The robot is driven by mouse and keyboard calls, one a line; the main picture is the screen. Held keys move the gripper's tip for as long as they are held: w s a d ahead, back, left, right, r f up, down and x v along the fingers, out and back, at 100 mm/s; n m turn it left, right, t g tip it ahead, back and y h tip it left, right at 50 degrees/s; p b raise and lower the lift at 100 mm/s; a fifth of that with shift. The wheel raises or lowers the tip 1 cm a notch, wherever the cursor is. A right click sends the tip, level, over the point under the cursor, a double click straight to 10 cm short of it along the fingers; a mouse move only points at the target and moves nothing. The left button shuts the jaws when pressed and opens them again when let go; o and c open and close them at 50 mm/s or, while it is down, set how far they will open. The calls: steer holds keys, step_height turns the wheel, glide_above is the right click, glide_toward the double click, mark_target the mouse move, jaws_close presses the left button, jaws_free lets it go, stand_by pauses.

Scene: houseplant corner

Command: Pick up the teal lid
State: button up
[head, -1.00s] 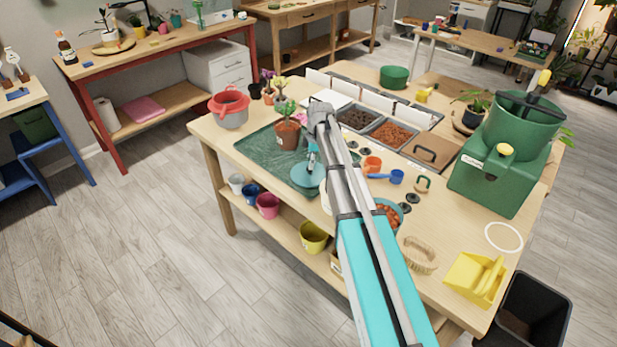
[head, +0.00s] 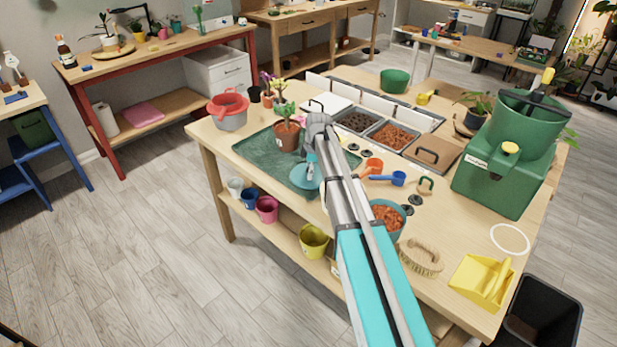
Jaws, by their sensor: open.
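The teal lid (head: 302,178) lies on the dark green tray (head: 252,153) near the front edge of the workbench, beside a potted plant. My arm reaches over the bench from the front. My gripper (head: 310,168) is open and points down at the lid, right above or at its middle. The gripper and arm hide the lid's right part. Whether the fingers touch the lid or straddle a knob is too small to tell. A teal pot (head: 399,232) filled with orange-brown pieces stands to the right of my arm, partly hidden by it.
A terracotta pot with a plant (head: 286,135) stands close behind the lid. Soil bins (head: 392,136), an orange scoop (head: 373,165), a blue scoop (head: 398,178), a brush (head: 421,256), a yellow dustpan (head: 482,282) and a green machine (head: 500,175) occupy the right side.

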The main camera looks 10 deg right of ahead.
jaws_close()
stand_by(0.3)
steer(key=shift+r, duration=0.15)
step_height(320, 180, up, 2)
steer(key=shift+r+p, duration=0.1)
steer(key=shift+p, duration=1.1)
steer(key=s+r+p, duration=0.3)
steer(key=s, duration=0.1)
steer(key=s+r+p, duration=0.4)
steer(key=s, duration=0.1)
steer(key=s+r+p, duration=0.3)
steer(key=s, duration=0.2)
steer(key=shift+d+r+p, duration=0.25)
steer(key=shift+d+p, duration=0.05)
steer(key=shift+d, duration=0.1)
steer(key=shift+a, duration=0.15)
